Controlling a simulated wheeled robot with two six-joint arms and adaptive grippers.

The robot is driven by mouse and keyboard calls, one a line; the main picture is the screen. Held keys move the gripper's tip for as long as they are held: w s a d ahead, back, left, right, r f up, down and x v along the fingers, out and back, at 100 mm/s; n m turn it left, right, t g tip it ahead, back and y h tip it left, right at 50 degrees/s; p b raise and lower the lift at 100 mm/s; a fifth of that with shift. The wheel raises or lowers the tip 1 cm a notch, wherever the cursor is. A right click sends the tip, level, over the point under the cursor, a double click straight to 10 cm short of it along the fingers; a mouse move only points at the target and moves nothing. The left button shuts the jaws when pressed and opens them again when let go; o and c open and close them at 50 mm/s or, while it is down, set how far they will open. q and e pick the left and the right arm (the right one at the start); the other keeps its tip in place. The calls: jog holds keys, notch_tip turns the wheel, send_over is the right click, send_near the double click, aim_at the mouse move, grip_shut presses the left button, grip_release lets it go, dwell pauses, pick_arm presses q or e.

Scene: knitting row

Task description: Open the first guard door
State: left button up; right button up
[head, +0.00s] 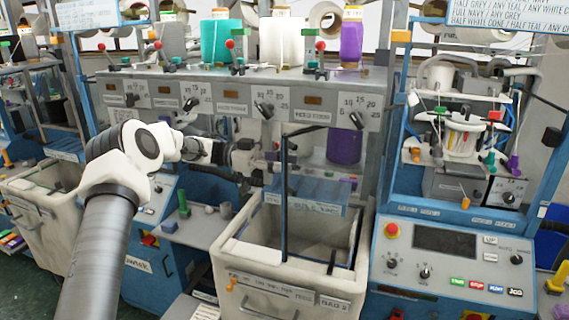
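The knitting machine in the middle has a blue upright bar (284,215) that looks like the edge or frame of its guard door. A clear bluish panel (318,190) shows to the right of the bar, above the cream bin. I cannot tell whether this panel belongs to the door, nor how far the door stands open. My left arm reaches in from the left. My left gripper (268,168) is dark and is at the upper part of the blue bar, seemingly close to it. Its fingertips are small and partly hidden, so contact and finger opening are unclear. My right gripper is out of view.
A cream bin (262,286) stands below the bar, and another bin (45,195) is at left. A control panel (445,250) with a red button is at right. Yarn cones, including a purple one (351,42), stand on the grey machine top. A small grey shelf (200,228) holds loose parts.

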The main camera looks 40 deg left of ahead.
pick_arm(q)
jog(key=v, duration=0.7)
jog(key=shift+a, duration=0.3)
jog(key=shift+d, duration=0.1)
